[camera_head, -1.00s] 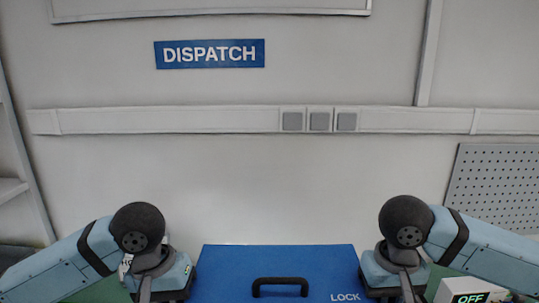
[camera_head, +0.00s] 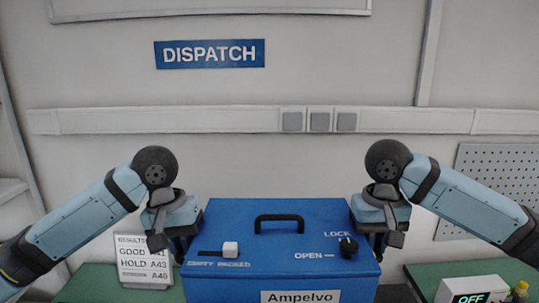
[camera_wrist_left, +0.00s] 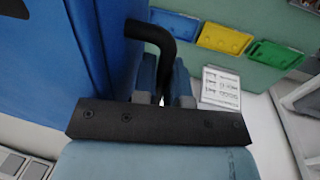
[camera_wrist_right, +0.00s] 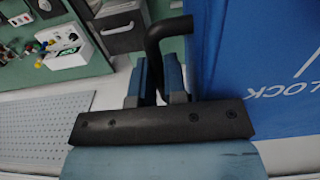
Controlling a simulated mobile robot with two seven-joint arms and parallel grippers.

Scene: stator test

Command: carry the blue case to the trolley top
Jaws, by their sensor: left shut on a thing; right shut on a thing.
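The blue case (camera_head: 300,222) is in the middle front of the head view, with a black lid handle, a white slider, a black knob by LOCK and OPEN, and an "Ampelvo" label. My left gripper (camera_head: 180,243) is at its left side, shut on a black side handle (camera_wrist_left: 150,33) in the left wrist view. My right gripper (camera_head: 378,240) is at its right side, shut on the other black side handle (camera_wrist_right: 157,45) in the right wrist view. The case looks level between them. Its underside is hidden. I cannot pick out the trolley top.
A results card (camera_head: 145,263) stands on a green surface at left. A box reading OFF (camera_head: 470,290) stands at right on green. Blue, yellow (camera_wrist_left: 225,37) and green trays lie beyond the left gripper. A DISPATCH sign (camera_head: 210,53) hangs on the wall.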

